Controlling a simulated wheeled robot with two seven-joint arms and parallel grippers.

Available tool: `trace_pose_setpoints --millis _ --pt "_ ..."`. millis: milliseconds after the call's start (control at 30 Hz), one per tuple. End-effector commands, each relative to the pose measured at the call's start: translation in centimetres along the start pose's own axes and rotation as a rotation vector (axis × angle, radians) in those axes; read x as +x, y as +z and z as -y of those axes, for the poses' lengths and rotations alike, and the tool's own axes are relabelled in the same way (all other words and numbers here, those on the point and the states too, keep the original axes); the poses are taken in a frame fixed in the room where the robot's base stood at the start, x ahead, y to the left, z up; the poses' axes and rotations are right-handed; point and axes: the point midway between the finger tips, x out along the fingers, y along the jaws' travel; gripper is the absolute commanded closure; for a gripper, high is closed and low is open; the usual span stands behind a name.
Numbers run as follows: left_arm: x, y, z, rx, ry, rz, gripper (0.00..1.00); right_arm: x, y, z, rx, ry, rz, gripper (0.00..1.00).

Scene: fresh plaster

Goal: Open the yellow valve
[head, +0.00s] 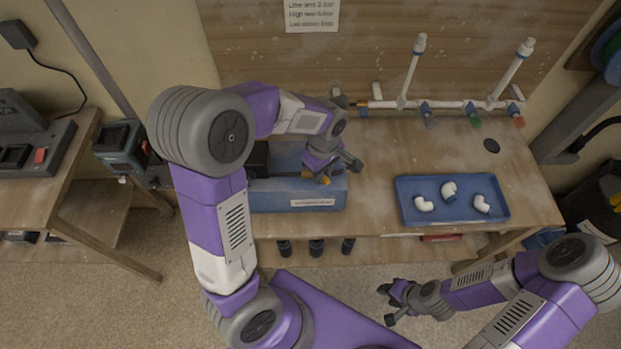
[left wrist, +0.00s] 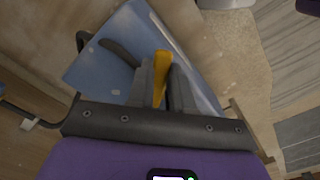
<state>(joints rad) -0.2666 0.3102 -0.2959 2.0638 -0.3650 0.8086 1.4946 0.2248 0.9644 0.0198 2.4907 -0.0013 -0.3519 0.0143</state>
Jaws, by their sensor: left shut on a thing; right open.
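My left gripper (head: 332,174) is over the front of a blue box-shaped unit (head: 270,197) on the bench. In the left wrist view my left gripper (left wrist: 158,85) is shut on the yellow valve handle (left wrist: 161,66), a narrow lever standing up between the two fingers. The fingers hide its lower part. In the head view a bit of yellow (head: 325,180) shows by the fingertips. My right gripper (head: 388,303) is open and empty, in front of the bench and apart from it.
A white pipe (head: 450,104) with blue, green and red fittings runs along the back of the bench. A blue tray (head: 424,187) with white elbow fittings (head: 450,191) stands to the right of the unit. A left-hand table holds dark equipment (head: 40,138). Bare bench top lies behind the tray.

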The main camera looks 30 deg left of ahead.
Motion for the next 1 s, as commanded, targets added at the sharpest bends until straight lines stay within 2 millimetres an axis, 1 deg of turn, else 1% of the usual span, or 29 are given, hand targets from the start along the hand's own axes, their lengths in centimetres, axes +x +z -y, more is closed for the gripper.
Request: trace_pose_setpoints --millis 167,233,367,500,600,667,767,1000 --pt "-0.1 -0.1 -0.1 -0.006 0.003 -0.002 1.00 0.0 0.0 0.0 0.000 0.000 0.000 0.57" --pt "-0.1 -0.2 -0.3 -0.050 0.003 -0.002 1.00 -0.1 0.0 0.0 0.000 0.000 0.000 0.57" --pt "-0.1 -0.5 -1.1 -0.234 0.002 -0.003 1.00 -0.3 0.0 0.1 0.000 0.000 0.000 0.57" --pt "-0.2 -0.9 -2.0 -0.464 0.002 -0.004 1.00 -1.0 0.1 0.4 0.000 0.000 0.000 0.57" --pt "-0.2 -1.1 -2.5 -0.600 0.003 -0.005 1.00 -1.5 0.1 0.6 0.000 0.000 0.000 0.57" --pt "-0.2 -1.2 -2.8 -0.657 0.003 -0.004 1.00 -1.7 0.1 0.6 0.000 0.000 0.000 0.57" --pt "-0.1 -1.3 -2.9 -0.699 0.003 -0.003 1.00 -1.7 0.1 0.6 0.000 0.000 0.000 0.57" --pt "-0.1 -1.3 -2.9 -0.711 0.002 -0.001 1.00 -1.7 0.1 0.6 0.000 0.000 0.000 0.57"
